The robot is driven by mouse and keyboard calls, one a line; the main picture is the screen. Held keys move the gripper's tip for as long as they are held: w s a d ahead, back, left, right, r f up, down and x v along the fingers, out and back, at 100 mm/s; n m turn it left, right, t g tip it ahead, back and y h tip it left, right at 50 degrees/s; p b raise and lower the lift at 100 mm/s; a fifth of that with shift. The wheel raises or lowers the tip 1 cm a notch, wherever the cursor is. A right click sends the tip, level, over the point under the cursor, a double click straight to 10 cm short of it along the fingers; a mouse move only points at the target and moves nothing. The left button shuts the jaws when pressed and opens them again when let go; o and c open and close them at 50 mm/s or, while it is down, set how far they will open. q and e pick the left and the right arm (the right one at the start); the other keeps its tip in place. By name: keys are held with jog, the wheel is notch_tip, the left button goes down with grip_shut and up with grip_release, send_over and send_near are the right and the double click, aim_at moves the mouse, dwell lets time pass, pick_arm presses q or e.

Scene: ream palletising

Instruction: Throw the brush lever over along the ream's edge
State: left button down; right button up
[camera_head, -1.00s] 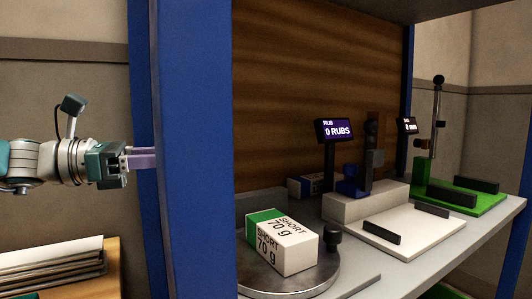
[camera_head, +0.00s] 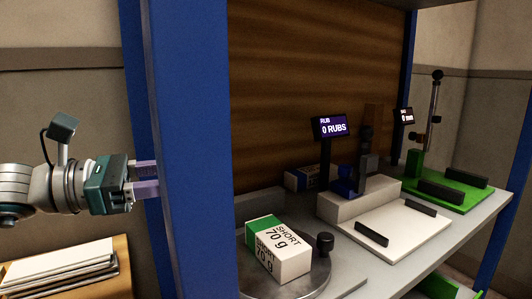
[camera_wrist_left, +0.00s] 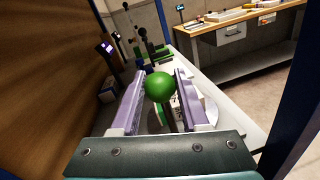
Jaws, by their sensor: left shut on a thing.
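My left gripper (camera_head: 147,178) reaches in from the left, its fingertips hidden behind a blue post in the head view. In the left wrist view its lilac fingers (camera_wrist_left: 159,92) are shut on a green ball knob (camera_wrist_left: 159,86). A dark rod shows below the knob; the rest of that lever is hidden. The ream (camera_head: 281,250), white with a green end and marked "SHORT 70 g", lies on a round grey plate (camera_head: 312,287). It is partly visible behind the knob in the wrist view. My right gripper is not in view.
The blue post (camera_head: 190,150) stands between my left arm and the bench. Behind the ream are a white rub station (camera_head: 405,235) with a display (camera_head: 332,127) reading "0 RUBS" and a green station (camera_head: 450,195). A paper stack (camera_head: 60,270) is at lower left.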

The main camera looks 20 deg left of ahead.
pick_arm(q)
jog(key=shift+s+d+f, duration=0.15)
jog(key=shift+s+d, duration=0.15)
jog(key=shift+d, duration=0.15)
jog(key=shift+f, duration=0.1)
jog(key=c, duration=0.6)
grip_release()
jog(key=shift+d, duration=0.1)
jog(key=shift+o, duration=0.9)
jog(key=b+v, duration=0.1)
jog(key=v, duration=0.9)
jog(key=shift+b, duration=0.3)
